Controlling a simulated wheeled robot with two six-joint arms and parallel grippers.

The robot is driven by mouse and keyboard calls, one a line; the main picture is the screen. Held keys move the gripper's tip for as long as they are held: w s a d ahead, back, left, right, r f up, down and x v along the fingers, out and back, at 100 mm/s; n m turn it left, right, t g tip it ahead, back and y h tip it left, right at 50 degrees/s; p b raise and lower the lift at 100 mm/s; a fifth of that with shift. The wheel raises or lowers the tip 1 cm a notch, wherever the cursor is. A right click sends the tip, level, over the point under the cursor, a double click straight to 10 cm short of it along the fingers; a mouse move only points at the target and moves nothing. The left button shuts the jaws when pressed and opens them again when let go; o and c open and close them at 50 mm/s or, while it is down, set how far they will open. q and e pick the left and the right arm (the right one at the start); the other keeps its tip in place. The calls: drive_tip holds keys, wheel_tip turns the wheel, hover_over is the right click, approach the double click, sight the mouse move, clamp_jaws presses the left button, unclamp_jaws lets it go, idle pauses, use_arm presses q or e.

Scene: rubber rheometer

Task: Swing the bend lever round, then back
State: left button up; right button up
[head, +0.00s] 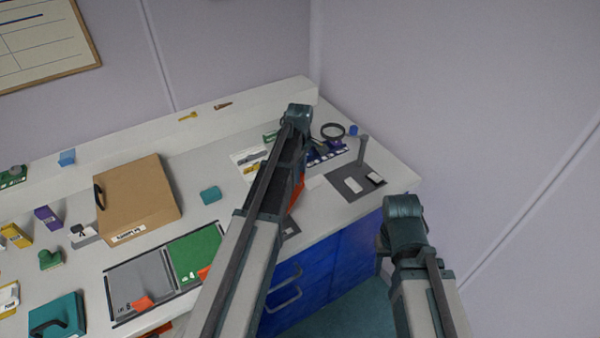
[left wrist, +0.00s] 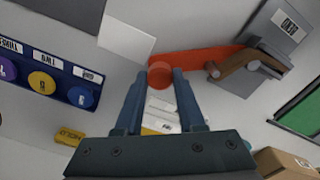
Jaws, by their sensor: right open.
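The bend lever (left wrist: 200,60) is an orange-red bar with a round red knob at its end in the left wrist view. Its other end reaches a brown curved part (left wrist: 242,66) on a grey labelled plate. My left gripper (left wrist: 160,80) has its two fingers close on either side of the knob, shut on it. In the head view a bit of orange-red (head: 298,188) shows beside my left arm, which hides the fingers and most of the lever. My right gripper (head: 404,222) is open, off the bench's front right edge, with its fingers mostly hidden.
A blue panel with coloured knobs (left wrist: 42,81) lies left of the fingers. A dark grey mat (head: 342,183) with white pieces is at the bench's right end. A cardboard box (head: 138,200) and green tray (head: 196,252) stand left. Blue drawers (head: 340,265) are below.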

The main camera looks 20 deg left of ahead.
use_arm(q)
drive_tip(key=o, duration=0.5)
drive_tip(key=shift+c, duration=0.2)
drive_tip(key=shift+r, duration=0.15)
wheel_tip(320, 180, up, 14)
drive_tip(key=p, duration=1.4)
drive_tip(key=shift+f, duration=0.2)
drive_tip(key=shift+f, duration=0.1)
